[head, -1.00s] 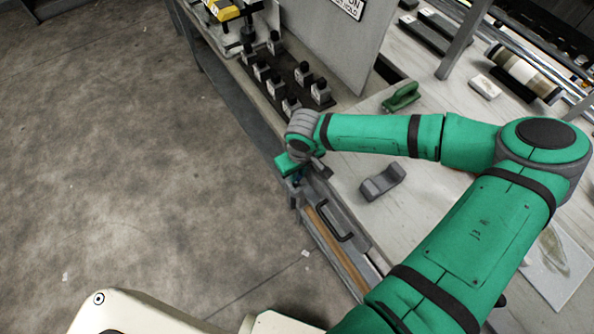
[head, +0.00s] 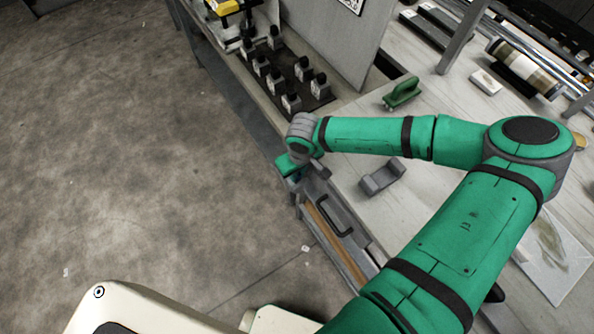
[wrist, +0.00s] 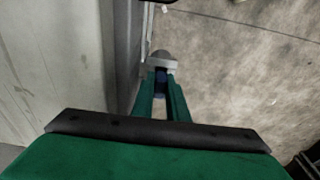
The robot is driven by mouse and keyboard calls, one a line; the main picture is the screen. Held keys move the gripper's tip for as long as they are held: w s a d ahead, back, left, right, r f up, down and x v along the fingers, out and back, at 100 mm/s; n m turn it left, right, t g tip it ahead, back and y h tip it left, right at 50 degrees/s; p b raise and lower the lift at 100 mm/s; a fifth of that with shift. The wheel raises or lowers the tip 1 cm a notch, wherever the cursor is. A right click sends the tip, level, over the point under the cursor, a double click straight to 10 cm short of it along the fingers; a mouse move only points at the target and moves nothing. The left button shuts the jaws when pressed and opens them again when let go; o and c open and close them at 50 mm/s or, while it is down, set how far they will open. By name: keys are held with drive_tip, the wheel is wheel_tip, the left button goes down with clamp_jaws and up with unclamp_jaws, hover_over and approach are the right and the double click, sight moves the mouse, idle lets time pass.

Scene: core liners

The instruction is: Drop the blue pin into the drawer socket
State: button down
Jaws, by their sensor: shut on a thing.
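My gripper (wrist: 160,98) is shut on the blue pin (wrist: 160,76), which shows as a small dark blue piece between the green fingers in the wrist view. In the head view my gripper (head: 291,166) hangs at the far left end of the drawer (head: 345,255), on the bench's front side. A light grey block (wrist: 162,62) with a rounded top lies just beyond the fingertips; I cannot tell whether it is the socket. The pin's lower end and any socket opening are hidden.
The drawer has a black handle (head: 334,216) and a wood-coloured strip. A grey cradle (head: 382,177) and a green handled tool (head: 402,92) rest on the bench. Several black-knobbed blocks stand on a dark tray (head: 316,104) behind my gripper. The floor at left is open.

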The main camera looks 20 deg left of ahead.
idle(0.3)
drive_tip(key=c, duration=1.7)
unclamp_jaws()
drive_tip(key=shift+o, duration=0.2)
wheel_tip(320, 180, up, 11)
drive_tip(key=d, duration=0.1)
drive_tip(key=shift+s+f, duration=0.15)
drive_tip(key=shift+s, duration=0.25)
